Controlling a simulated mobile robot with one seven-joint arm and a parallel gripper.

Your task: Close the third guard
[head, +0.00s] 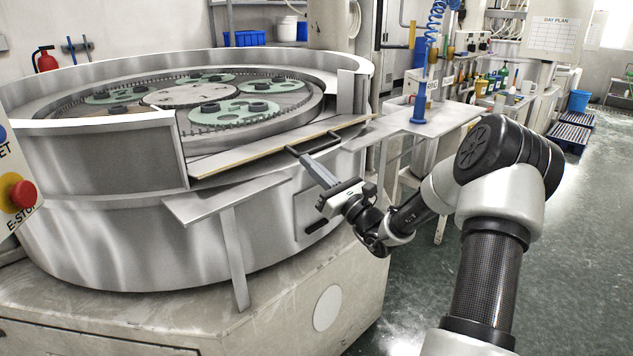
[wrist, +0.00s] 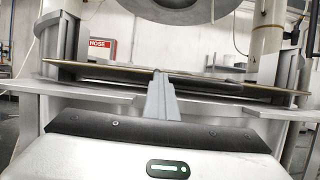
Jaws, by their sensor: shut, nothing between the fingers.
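The round lapping machine (head: 130,215) has a metal rim wall with an opening facing me. A flat guard panel (head: 240,150) with a tan edge lies folded down, roughly level, across this opening. A dark bar handle (head: 332,135) shows at its outer edge. My gripper (head: 306,157) is shut and empty, its fingertips at the handle; I cannot tell if they touch. In the wrist view, the panel (wrist: 215,78) is seen nearly edge-on, with the shut fingers (wrist: 158,76) at its middle. I cannot tell which guard is the third.
Metal side shelves (head: 225,200) stick out below the opening, one on a post. A table (head: 440,120) with a blue stand is on the right. An E-stop box (head: 20,190) is at the left edge. Toothed carriers (head: 235,110) lie inside the machine. The floor (head: 590,250) at right is clear.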

